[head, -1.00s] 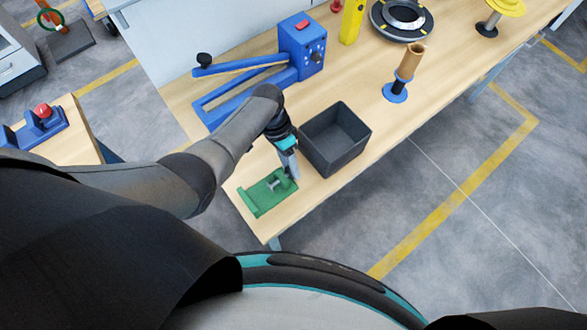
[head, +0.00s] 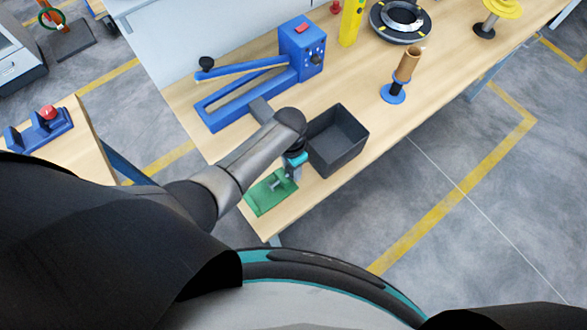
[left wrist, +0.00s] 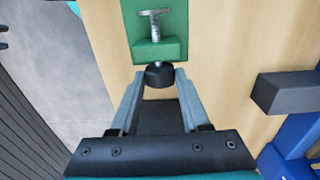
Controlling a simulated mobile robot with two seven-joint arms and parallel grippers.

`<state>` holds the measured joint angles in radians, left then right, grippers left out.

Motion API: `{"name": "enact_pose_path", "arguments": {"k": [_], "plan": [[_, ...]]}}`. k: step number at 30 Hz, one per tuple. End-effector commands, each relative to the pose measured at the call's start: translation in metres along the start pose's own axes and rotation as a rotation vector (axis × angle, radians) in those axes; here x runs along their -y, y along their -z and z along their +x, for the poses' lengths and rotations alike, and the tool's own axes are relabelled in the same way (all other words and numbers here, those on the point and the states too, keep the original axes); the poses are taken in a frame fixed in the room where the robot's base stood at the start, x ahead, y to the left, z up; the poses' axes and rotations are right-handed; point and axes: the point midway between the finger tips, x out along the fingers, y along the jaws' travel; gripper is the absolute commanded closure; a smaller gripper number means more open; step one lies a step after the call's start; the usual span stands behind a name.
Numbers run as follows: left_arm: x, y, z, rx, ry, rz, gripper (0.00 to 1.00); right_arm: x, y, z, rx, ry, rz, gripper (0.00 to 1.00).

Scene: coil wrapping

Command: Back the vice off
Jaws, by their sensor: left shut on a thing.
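The green vice (head: 260,200) sits on the wooden bench near its front left corner. In the left wrist view the vice (left wrist: 157,48) shows at the top, with a metal screw ending in a flat crosspiece and a round black knob (left wrist: 159,75) at its near end. My left gripper (head: 289,173) is at the knob end of the vice. In the left wrist view the gripper (left wrist: 158,80) has one finger on each side of the knob and is shut on it. My right gripper is not in view.
A dark open bin (head: 338,142) stands right beside my left gripper. A blue lever device (head: 235,105) lies behind my arm. A blue-based spool (head: 393,93) stands farther right. The bench's front edge is close to the vice.

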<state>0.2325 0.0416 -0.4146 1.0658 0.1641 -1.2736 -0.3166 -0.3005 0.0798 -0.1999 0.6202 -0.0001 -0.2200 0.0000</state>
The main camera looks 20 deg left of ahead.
Motion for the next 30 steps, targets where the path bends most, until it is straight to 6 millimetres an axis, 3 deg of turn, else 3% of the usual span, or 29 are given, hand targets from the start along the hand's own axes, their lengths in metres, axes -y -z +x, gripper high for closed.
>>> {"name": "enact_pose_path", "arguments": {"k": [5, 17, 30], "plan": [[-0.002, -0.001, 0.001, 0.004, 0.020, 0.001, 0.89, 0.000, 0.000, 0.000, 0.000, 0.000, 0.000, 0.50], [-0.009, -0.002, 0.002, 0.006, 0.296, 0.001, 0.89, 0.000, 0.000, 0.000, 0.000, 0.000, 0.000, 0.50], [-0.010, -0.002, 0.004, 0.009, 0.346, 0.001, 0.89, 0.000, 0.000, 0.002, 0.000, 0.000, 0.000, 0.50]]}}
